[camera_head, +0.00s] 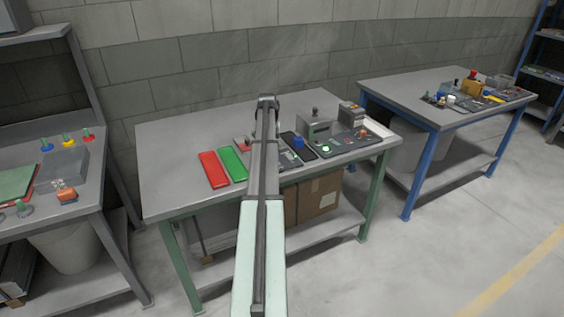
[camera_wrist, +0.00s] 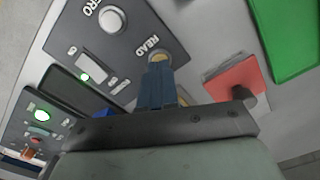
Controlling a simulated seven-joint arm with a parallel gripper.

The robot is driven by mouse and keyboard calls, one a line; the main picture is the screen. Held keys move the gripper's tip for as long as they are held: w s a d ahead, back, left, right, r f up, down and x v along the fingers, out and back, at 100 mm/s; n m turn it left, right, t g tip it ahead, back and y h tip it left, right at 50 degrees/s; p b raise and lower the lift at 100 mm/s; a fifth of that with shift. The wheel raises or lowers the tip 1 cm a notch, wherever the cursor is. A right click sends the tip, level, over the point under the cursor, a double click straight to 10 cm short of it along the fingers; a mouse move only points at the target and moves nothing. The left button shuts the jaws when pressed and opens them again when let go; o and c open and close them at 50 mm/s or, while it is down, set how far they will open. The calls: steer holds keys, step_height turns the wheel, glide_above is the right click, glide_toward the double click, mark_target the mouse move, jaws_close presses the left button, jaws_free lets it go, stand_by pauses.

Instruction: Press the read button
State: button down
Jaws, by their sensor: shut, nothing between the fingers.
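The read button shows in the wrist view as a yellowish round button (camera_wrist: 159,57) beside the white word READ on a dark grey panel (camera_wrist: 130,50). My gripper (camera_wrist: 160,68) is shut, and its narrow blue-grey fingers hold nothing. The fingertips overlap the lower part of the button in this view. I cannot tell whether they touch it or hover above it. A white round ZERO button (camera_wrist: 112,19) sits on the same panel, up and to the left. In the head view my own arm covers the gripper and the read button.
A red block with a dark knob (camera_wrist: 232,80) stands right of the fingers; a green plate (camera_wrist: 290,35) lies beyond. Another panel with a lit green button (camera_wrist: 42,115) is at left. The workbench (camera_head: 172,150) has clear room at its left; a blue-legged bench (camera_head: 395,93) stands right.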

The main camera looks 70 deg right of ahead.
steer(key=shift+r, duration=2.6)
steer(key=c, duration=1.8)
jaws_free()
steer(key=shift+c, duration=0.2)
steer(key=o, duration=1.8)
steer(key=shift+o, duration=0.2)
